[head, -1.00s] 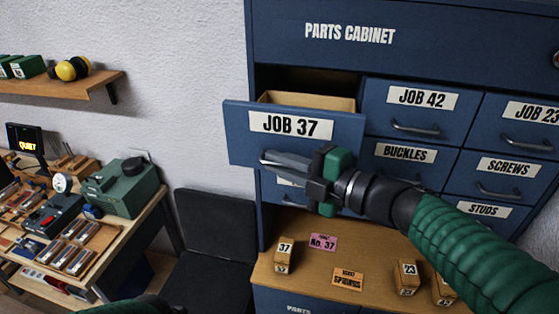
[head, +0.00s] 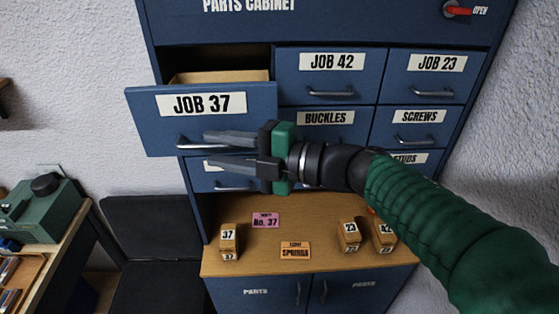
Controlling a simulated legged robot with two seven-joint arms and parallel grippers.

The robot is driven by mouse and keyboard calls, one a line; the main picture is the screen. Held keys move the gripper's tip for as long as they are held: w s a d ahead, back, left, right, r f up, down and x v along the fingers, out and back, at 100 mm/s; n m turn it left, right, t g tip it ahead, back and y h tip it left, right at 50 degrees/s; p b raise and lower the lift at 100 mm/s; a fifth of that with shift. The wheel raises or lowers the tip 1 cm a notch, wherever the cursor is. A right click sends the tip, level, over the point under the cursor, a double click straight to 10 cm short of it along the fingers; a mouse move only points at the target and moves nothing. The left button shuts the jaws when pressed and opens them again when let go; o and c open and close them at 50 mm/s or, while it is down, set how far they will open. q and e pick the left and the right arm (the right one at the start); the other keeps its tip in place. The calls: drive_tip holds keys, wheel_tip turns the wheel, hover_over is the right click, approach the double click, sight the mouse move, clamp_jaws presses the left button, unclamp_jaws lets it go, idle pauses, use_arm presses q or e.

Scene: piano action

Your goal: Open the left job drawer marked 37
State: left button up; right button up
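The JOB 37 drawer (head: 140,108) is at the top left of the blue parts cabinet. It is pulled out, its front standing well forward of its neighbours, and part of its wooden inside shows. Its metal bar handle (head: 184,144) is low on the front, partly hidden behind my fingers. My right gripper (head: 206,150) comes in from the right with its two fingers apart, in front of the lower part of the drawer. Nothing is seen clamped between them; whether a finger touches the handle cannot be told. My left gripper is not in view.
The JOB 42 (head: 330,75) and JOB 23 (head: 430,76) drawers are shut to the right. Below, a wooden shelf (head: 330,215) holds small numbered blocks and cards. A dark chair (head: 150,225) and a workbench (head: 62,245) stand at the left.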

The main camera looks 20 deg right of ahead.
drive_tip(key=b+v, duration=0.2)
drive_tip(key=v, duration=1)
drive_tip(key=shift+d+b, duration=0.15)
drive_tip(key=shift+b, duration=0.15)
drive_tip(key=shift+s, duration=0.15)
